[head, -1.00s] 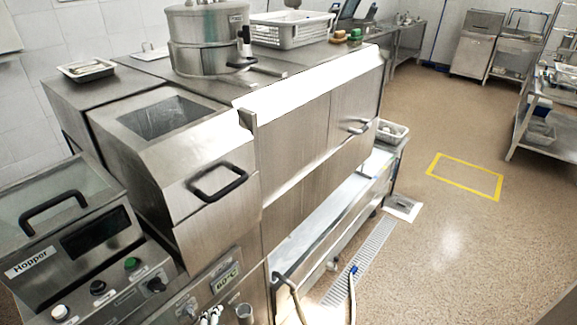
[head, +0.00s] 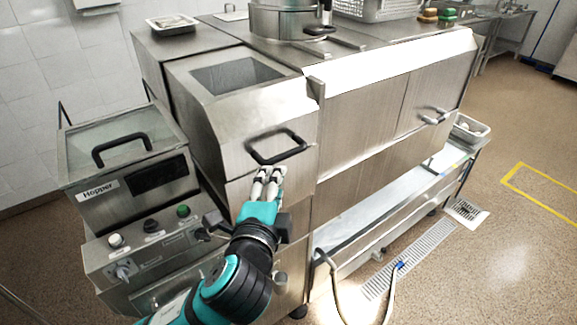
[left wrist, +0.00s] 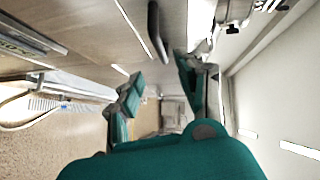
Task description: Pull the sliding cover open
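The steel cover (head: 245,125) with a black bar handle (head: 278,148) is on the front of the machine, left of centre in the head view. My left gripper (head: 270,172) is just below the handle, its fingers pointing up toward it. In the left wrist view the fingers (left wrist: 160,80) stand apart with nothing between them, and the dark handle (left wrist: 157,32) shows beyond their tips. The gripper appears open and empty; I cannot tell the exact gap to the handle. My right gripper is not in view.
A control box labelled Hopper (head: 122,165) with its own black handle and knobs stands at the left. A second steel panel with a metal handle (head: 435,116) is to the right. A hose (head: 335,285) hangs by the lower trough (head: 375,210). Open floor lies at the right.

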